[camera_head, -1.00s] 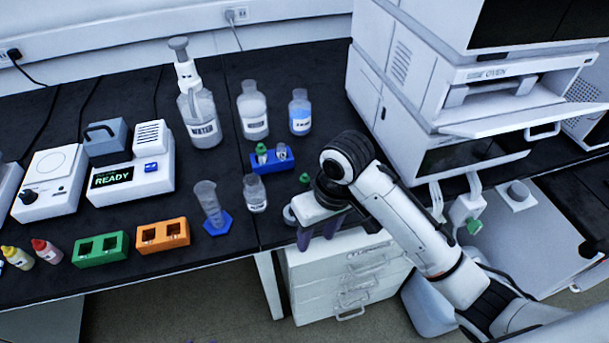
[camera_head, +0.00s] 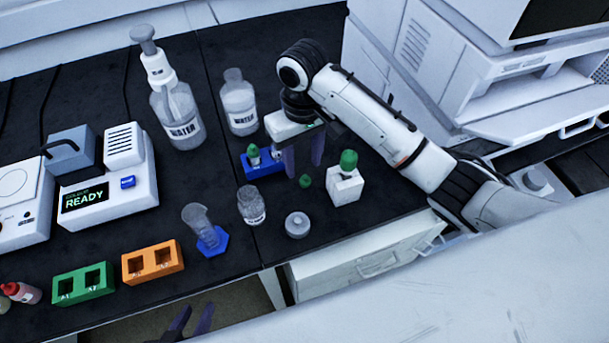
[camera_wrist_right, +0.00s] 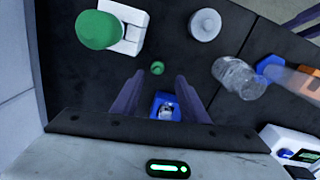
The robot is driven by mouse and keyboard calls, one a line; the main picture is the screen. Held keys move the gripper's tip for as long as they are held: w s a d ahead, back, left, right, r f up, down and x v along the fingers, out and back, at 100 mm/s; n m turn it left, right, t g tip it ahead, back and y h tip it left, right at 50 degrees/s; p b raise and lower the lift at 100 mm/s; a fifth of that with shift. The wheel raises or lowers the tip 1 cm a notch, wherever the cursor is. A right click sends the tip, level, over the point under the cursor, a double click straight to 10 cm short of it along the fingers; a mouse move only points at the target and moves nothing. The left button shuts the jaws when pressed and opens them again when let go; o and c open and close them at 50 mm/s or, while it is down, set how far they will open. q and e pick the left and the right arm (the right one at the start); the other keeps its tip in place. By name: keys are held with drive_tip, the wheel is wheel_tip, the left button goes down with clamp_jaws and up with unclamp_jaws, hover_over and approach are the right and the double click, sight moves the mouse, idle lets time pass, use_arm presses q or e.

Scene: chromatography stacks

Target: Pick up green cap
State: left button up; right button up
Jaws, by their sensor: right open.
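A small green cap (camera_head: 305,181) lies on the black bench, between the blue rack (camera_head: 250,172) and a white block (camera_head: 345,188) that carries a larger green top. My right gripper (camera_head: 304,170) points down above and close to the cap, with its purple fingers apart and nothing between them. In the right wrist view the cap (camera_wrist_right: 157,68) lies just beyond and between the fingertips (camera_wrist_right: 159,78), not gripped. The rack holds small vials, one with a green cap, and is partly hidden by the gripper. My left gripper (camera_head: 193,318) is at the bottom edge, fingers apart and empty.
A grey round piece (camera_head: 297,225) and a clear bottle (camera_head: 251,205) stand near the front edge. Water bottles (camera_head: 240,103) stand behind. A blue-footed cylinder (camera_head: 205,230), orange (camera_head: 153,262) and green (camera_head: 83,284) blocks are to the left. The oven stack (camera_head: 540,95) bounds the right.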

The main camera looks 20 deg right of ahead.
sight(304, 176)
drive_tip(key=f, duration=0.5)
drive_tip(key=shift+d+f, duration=0.2)
drive_tip(key=shift+f, duration=0.2)
clamp_jaws()
